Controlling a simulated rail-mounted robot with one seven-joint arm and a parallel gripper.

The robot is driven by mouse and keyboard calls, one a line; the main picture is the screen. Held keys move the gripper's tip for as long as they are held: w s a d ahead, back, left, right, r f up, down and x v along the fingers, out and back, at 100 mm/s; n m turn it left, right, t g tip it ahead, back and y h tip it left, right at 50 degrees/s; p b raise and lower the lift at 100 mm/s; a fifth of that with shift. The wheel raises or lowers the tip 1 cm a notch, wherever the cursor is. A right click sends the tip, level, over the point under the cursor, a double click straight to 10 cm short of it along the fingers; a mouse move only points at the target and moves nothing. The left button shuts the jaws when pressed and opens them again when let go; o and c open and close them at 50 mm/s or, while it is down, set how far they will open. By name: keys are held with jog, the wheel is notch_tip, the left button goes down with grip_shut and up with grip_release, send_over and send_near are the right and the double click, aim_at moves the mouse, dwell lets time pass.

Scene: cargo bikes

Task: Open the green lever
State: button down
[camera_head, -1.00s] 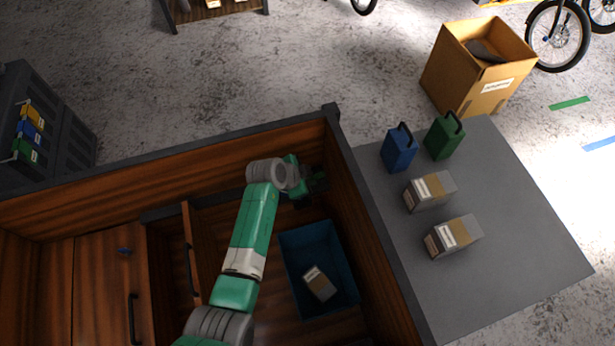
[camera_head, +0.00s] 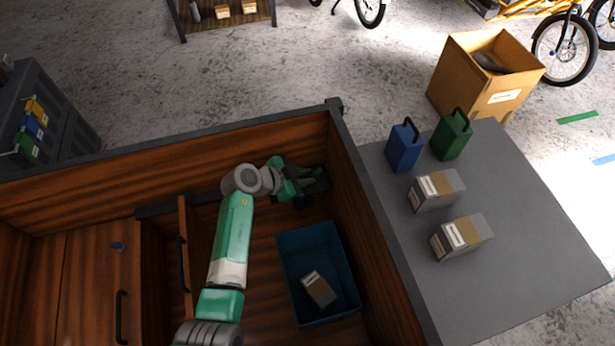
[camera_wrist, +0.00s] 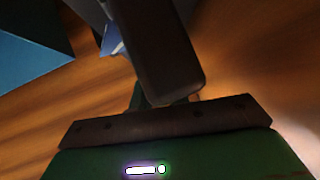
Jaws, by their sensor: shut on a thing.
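The wooden box wall (camera_head: 355,200) stands close on the right. A blue bin (camera_head: 290,285) with a carton (camera_head: 318,289) is in front of the gripper. An open wooden door (camera_head: 186,255) stands left of my arm. Outside, a grey table (camera_head: 520,225) holds canisters and cartons.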

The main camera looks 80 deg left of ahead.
jog(key=c, duration=1.3)
grip_release()
jog(key=shift+c, duration=0.2)
jog(key=p+v, duration=0.1)
jog(key=v, duration=0.6)
jog(key=shift+s+d+r+p, duration=0.15)
jog(key=shift+s+r+p, duration=0.05)
jog(key=shift+s+p, duration=0.15)
jog(key=shift+c, duration=0.3)
